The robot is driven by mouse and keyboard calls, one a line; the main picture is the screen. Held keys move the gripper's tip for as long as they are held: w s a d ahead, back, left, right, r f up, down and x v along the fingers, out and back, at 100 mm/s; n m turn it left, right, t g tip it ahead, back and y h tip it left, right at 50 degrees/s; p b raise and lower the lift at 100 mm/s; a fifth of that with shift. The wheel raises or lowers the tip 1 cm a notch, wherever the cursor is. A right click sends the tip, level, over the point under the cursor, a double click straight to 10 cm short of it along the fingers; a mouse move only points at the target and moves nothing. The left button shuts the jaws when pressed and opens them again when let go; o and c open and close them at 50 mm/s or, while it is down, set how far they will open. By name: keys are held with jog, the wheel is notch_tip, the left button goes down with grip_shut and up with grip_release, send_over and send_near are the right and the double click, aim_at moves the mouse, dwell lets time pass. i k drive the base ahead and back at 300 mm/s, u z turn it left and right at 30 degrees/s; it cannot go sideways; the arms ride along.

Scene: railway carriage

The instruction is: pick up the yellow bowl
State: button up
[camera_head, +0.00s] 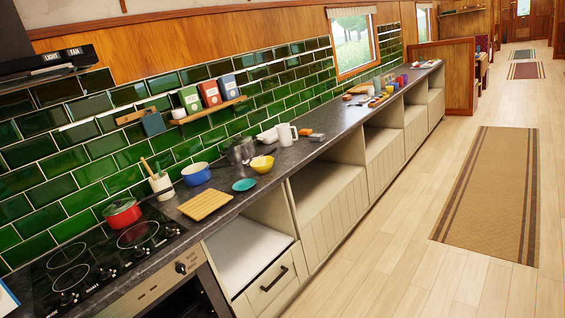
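A yellow bowl (262,164) stands on the dark kitchen counter (225,206), near the counter's front edge. Something pale rises just above its rim; I cannot tell what it is. A grey metal pot (239,151) stands behind it to the left. A teal dish (244,185) lies in front of it to the left. My gripper does not show in this view.
A white jug (286,134), a blue pot (196,174), a wooden board (205,204) and a red pot (122,213) on the hob share the counter. Open cupboards line its front. The wooden floor (400,235) to the right is clear, with a brown rug (490,195).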

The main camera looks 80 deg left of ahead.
aim_at(262, 164)
jog(key=z, duration=0.05)
jog(key=i, duration=1.2)
jog(key=u, duration=2.8)
jog(key=i, duration=2.7)
jog(key=u, duration=0.05)
